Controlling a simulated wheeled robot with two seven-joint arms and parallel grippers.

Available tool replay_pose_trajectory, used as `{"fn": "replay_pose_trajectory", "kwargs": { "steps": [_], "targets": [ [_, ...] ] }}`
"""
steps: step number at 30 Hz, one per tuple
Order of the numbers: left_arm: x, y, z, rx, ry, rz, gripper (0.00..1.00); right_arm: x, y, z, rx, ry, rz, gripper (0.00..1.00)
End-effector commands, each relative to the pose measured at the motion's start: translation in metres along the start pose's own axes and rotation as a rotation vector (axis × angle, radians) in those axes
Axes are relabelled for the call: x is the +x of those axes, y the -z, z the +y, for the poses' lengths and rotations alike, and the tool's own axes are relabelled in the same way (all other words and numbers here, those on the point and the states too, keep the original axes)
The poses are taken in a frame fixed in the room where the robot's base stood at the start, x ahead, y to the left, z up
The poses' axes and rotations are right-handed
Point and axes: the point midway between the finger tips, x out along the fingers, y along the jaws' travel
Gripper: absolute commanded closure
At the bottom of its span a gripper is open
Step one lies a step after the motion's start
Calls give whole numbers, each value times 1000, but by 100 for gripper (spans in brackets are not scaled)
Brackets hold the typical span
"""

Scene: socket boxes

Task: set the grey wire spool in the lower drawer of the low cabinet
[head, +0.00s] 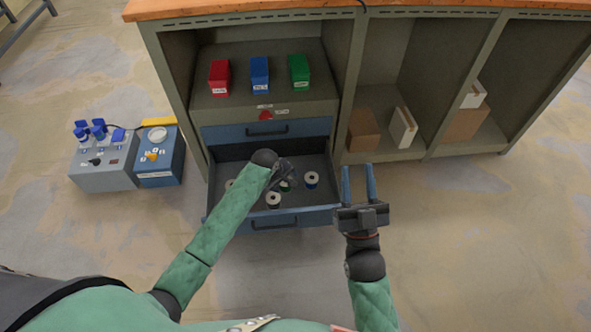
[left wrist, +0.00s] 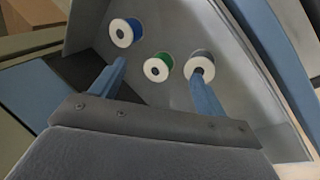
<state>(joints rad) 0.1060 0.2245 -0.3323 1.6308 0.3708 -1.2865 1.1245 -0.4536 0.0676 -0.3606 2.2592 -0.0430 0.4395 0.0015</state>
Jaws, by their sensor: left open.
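The lower drawer (head: 240,217) of the low cabinet is pulled open. The grey wire spool (left wrist: 203,56) stands in it in the left wrist view, partly covered by one fingertip; contact cannot be told. A spool near the drawer front (head: 273,200) in the head view appears to be the same one, its colour unclear. My left gripper (head: 287,172) is over the drawer, open with nothing between its fingers (left wrist: 160,78). My right gripper (head: 358,183) is open and empty, right of the drawer.
The upper drawer (head: 267,131) is shut. Red, blue and green boxes (head: 259,74) stand above. Grey and blue devices (head: 104,165) stand left on the floor.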

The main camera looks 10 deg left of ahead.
Motion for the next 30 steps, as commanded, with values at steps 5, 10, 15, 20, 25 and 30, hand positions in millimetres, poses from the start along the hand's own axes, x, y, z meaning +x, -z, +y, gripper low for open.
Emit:
{"fn": "replay_pose_trajectory", "kwargs": {
  "steps": [5,10,15,20,25,30],
  "targets": [
    [-24,-40,36,230,-287,170,26,0,0,0,0,0,-1,64],
    [-75,-73,69,433,-538,396,26,0,0,0,0,0,0,64],
    [-149,-107,89,604,-750,677,26,0,0,0,0,0,1,64],
    [-235,-140,94,726,-904,992,26,0,1,0,0,0,2,64],
    [-327,-172,83,803,-998,1343,26,0,1,0,-1,1,2,64],
    [-388,-194,68,827,-1024,1590,26,0,1,0,-1,1,2,64]
  ]
}}
